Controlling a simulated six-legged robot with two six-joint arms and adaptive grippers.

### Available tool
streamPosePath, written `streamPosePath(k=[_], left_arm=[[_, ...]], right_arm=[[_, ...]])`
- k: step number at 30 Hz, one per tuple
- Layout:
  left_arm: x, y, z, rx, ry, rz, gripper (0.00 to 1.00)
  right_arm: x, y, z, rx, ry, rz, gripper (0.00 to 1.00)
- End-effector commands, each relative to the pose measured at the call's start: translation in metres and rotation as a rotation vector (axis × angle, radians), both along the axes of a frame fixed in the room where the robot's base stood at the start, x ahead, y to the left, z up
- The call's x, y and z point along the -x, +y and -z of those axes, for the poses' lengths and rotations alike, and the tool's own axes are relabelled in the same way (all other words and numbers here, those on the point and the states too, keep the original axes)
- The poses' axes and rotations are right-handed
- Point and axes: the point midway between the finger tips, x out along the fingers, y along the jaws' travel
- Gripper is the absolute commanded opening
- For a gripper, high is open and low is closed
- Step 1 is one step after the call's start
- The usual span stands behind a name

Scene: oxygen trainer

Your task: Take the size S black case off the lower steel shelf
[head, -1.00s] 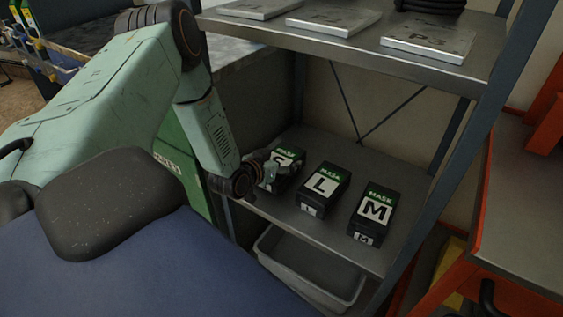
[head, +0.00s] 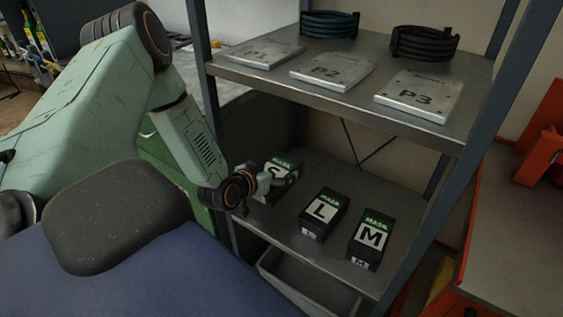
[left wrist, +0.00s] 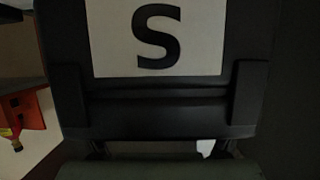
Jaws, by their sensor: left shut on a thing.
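The size S black case (head: 285,168) is at the left end of the lower steel shelf (head: 290,230), with a green MASK strip and a white S label. My left gripper (head: 272,181) is shut on it from the front left and covers part of its label and body. In the left wrist view the case (left wrist: 155,105) fills the middle, its S label facing the camera, with dark fingers along both sides. I cannot tell whether its underside touches the shelf. My right gripper is not in view.
An L case (head: 324,210) and an M case (head: 370,240) stand to the right on the same shelf. The upper shelf (head: 290,93) holds plates P1, P2, P3 and coiled hoses. A grey bin (head: 315,287) is below. A blue upright (head: 430,190) bounds the right side.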

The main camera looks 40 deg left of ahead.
Motion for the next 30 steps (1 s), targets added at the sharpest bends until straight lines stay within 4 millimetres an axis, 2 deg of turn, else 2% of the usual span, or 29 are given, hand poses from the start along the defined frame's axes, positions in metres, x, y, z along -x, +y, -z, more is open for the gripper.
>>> streamPosePath(k=[30], left_arm=[[0.084, -0.009, -0.001, -0.001, -0.001, -0.002, 0.29]], right_arm=[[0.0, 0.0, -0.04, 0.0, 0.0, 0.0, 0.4]])
